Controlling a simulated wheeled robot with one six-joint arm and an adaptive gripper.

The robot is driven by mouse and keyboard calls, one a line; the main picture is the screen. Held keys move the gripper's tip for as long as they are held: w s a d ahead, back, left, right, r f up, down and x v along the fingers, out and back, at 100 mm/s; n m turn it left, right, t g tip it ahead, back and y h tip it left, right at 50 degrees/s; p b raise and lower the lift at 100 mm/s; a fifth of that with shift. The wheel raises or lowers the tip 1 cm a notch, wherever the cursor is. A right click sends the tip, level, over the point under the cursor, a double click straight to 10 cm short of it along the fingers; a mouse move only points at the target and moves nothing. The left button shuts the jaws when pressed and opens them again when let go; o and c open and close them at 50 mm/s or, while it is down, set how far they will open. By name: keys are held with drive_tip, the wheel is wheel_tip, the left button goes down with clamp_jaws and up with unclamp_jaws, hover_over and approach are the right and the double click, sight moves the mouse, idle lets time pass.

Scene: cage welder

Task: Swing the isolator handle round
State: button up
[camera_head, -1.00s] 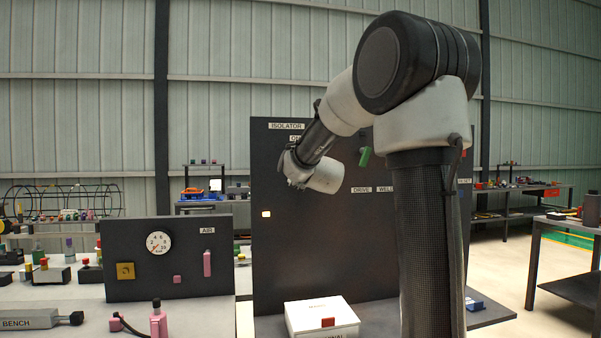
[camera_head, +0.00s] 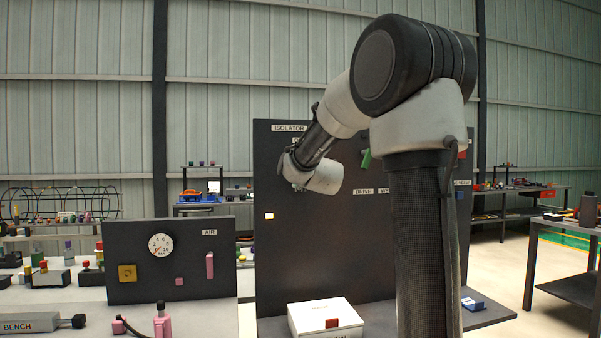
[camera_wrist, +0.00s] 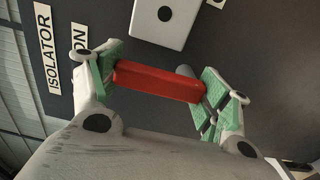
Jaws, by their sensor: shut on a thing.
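The isolator handle is a red bar (camera_wrist: 157,83), seen in the wrist view. My gripper (camera_wrist: 163,79) is shut on it, with green pads at both ends of the bar. The bar lies across the picture, its right end a little lower. The ISOLATOR label (camera_wrist: 48,50) and a partly covered ON label (camera_wrist: 79,38) are at the left on the dark panel. In the head view the ISOLATOR label (camera_head: 289,128) is at the panel's top left. My arm hides the handle and gripper tips there.
The tall dark panel (camera_head: 300,245) also carries a green part (camera_head: 366,159) and a DRIVE label (camera_head: 364,191). A white box (camera_head: 310,321) with a red block stands below it. The AIR panel (camera_head: 140,285) is at the left. A white plate (camera_wrist: 161,22) is above the handle.

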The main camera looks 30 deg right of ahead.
drive_tip(key=o, duration=1.5)
drive_tip(key=shift+c, duration=0.2)
drive_tip(key=shift+s, duration=0.1)
drive_tip(key=v, duration=1.2)
